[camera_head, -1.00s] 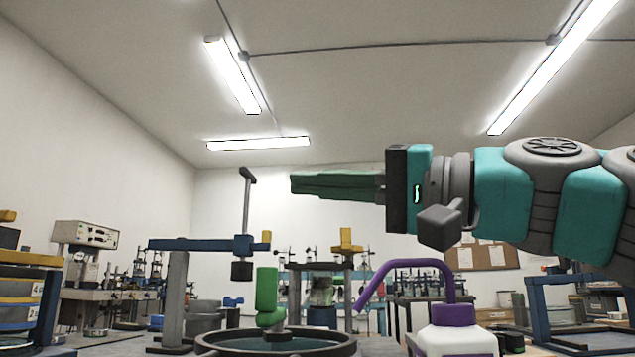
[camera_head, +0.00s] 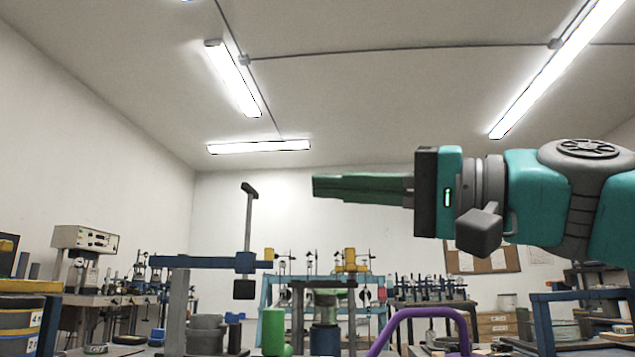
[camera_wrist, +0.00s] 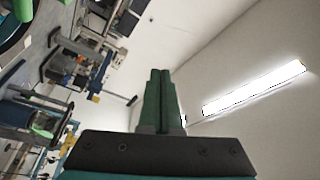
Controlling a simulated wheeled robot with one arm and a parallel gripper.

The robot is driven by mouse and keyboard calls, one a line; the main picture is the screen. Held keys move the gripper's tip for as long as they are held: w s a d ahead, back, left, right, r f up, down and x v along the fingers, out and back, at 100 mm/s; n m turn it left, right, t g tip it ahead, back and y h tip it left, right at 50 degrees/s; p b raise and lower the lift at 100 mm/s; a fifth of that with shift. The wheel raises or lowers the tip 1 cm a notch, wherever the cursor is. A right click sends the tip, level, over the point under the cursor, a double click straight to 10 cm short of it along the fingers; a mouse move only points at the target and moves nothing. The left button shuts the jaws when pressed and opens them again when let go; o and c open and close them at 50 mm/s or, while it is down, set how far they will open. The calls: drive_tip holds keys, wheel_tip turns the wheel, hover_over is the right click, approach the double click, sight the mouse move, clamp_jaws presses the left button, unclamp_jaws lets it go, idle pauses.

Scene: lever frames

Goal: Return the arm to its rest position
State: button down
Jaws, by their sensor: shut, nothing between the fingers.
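My gripper (camera_head: 316,186) has dark green fingers and points left in the head view, held high in the air above the benches. Its fingers lie together with nothing between them. My teal and grey arm reaches in from the right edge. In the wrist view the shut fingers (camera_wrist: 159,74) point up the picture toward the bare wall, touching nothing.
Below and left stands a blue beam (camera_head: 208,262) with an upright lever (camera_head: 248,215). A green cylinder (camera_head: 273,330) and a purple curved handle (camera_head: 430,312) are at the bottom. A blue frame (camera_head: 583,296) is at the right. Around the gripper is open air.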

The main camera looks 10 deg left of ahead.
drive_tip(key=d+f, duration=0.3)
drive_tip(key=d, duration=0.4)
drive_tip(key=shift+w+d, duration=0.4)
